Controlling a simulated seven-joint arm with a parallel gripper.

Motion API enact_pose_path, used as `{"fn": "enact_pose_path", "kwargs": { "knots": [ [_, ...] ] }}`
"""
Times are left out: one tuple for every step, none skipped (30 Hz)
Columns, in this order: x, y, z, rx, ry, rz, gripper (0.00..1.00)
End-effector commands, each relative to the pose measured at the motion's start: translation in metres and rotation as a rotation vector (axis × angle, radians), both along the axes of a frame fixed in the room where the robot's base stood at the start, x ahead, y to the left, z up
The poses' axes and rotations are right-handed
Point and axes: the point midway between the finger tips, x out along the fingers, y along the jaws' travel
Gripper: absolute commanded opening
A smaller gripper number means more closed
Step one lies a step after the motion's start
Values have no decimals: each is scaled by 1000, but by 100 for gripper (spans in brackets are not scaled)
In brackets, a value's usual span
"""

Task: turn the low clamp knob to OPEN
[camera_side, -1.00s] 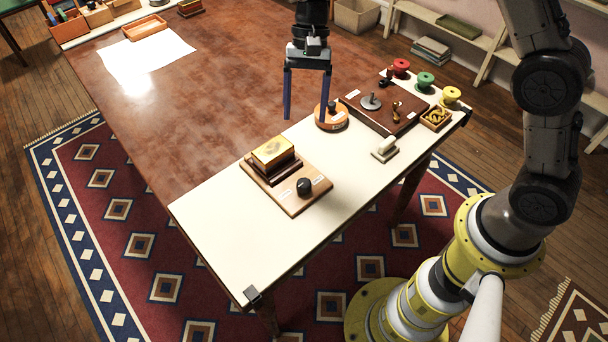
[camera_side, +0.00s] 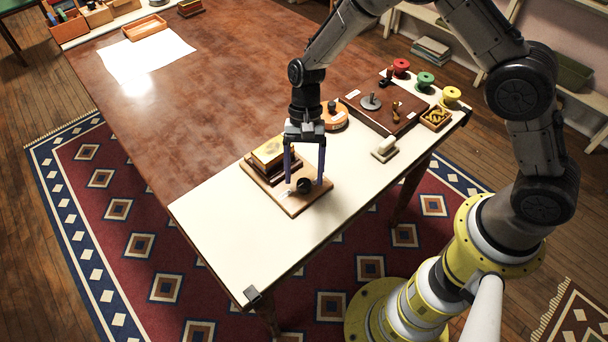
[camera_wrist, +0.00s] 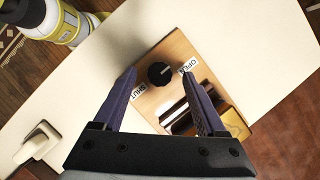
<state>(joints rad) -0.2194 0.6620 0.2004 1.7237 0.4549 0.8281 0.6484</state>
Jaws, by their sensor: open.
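The low clamp knob (camera_side: 304,185) is a round black knob on a small wooden board (camera_side: 292,207). In the wrist view the knob (camera_wrist: 160,74) sits between two white labels, SHUT (camera_wrist: 138,91) on the left and OPEN (camera_wrist: 188,67) on the right. A light line on the knob is too small to read surely. My gripper (camera_side: 304,183) points down over the board, its two blue fingers spread on either side of the knob and apart from it. In the wrist view my open gripper (camera_wrist: 163,78) frames the knob, with nothing held.
A gold-topped block (camera_side: 269,152) on dark stacked pieces stands on the same board, close behind the fingers. A round wooden piece (camera_side: 333,117), a dark board with fittings (camera_side: 384,111) and a pale block (camera_side: 385,149) lie to the right. The white mat is clear in front.

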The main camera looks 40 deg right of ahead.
Motion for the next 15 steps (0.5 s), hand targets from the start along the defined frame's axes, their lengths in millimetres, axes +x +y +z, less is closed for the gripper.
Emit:
{"fn": "enact_pose_path", "kwargs": {
  "knots": [
    [-2, 1, -4, -1, 2, 1, 74],
    [-2, 2, -6, -1, 1, 0, 74],
    [-3, 2, -8, -1, 0, 0, 74],
    [-3, 3, -9, -1, 0, 0, 74],
    [-3, 3, -10, -1, 0, 0, 74],
    [-3, 3, -10, -1, 0, 0, 74],
    [-3, 3, -11, -1, 0, 0, 74],
    [-3, 3, -11, -1, 0, 0, 74],
    [-3, 3, -11, -1, 0, 0, 74],
    [-3, 3, -11, -1, 0, 0, 74],
    [-3, 3, -11, -1, -1, 0, 74],
    [-3, 3, -11, -1, -1, 0, 74],
    [-3, 3, -11, -1, -1, 0, 74],
    [-3, 3, -10, -1, -1, 0, 70],
    [-3, 3, -10, -1, -1, 0, 63]
  ]
}}
